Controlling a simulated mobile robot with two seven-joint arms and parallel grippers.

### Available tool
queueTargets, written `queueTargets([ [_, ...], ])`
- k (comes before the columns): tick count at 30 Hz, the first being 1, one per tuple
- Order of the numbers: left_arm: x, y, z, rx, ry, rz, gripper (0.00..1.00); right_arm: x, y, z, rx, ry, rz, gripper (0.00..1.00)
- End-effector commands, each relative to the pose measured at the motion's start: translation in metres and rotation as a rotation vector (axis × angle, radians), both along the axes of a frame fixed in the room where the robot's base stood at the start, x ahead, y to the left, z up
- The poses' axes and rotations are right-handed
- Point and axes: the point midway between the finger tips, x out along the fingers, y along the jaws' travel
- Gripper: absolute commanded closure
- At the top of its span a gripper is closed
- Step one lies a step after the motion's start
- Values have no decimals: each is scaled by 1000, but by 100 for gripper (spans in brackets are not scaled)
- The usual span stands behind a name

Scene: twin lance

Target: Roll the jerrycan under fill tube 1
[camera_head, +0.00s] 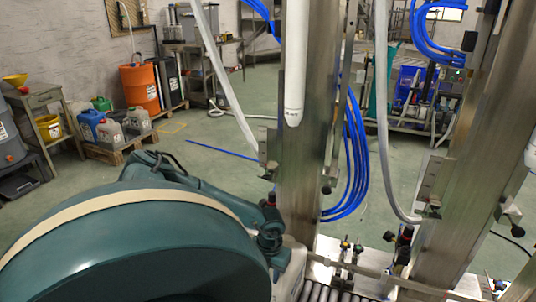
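A white fill tube (295,65) hangs upright in front of a steel column, its rounded tip bearing small unreadable marking. I cannot tell whether it is tube 1. Below it, steel rollers (318,292) show at the bottom edge. A pale, off-white surface (291,271) stands beside the rollers, mostly hidden by a teal body with a beige band; I cannot tell whether it is the jerrycan. No whole jerrycan shows on the rollers. Teal arm links reach in from the left, but no fingertips of my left gripper show. My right gripper is not in view.
Steel columns (465,185) with brackets and grey hoses (383,110) crowd the middle and right. Blue hoses (355,165) hang behind. On the left, an orange drum (139,88) and several small cans on a pallet (125,150) stand beyond open green floor.

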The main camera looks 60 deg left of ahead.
Motion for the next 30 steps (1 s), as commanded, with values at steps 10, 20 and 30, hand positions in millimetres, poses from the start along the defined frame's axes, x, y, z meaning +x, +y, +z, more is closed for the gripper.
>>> queueTargets([
  [10, 0, -1, 0, -1, 2, -1, 55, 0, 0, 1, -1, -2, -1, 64],
  [20, 1, 0, 46, 2, -2, -2, 55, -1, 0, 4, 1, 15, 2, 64],
  [30, 2, -2, 114, 1, -2, -1, 55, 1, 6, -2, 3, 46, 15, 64],
])
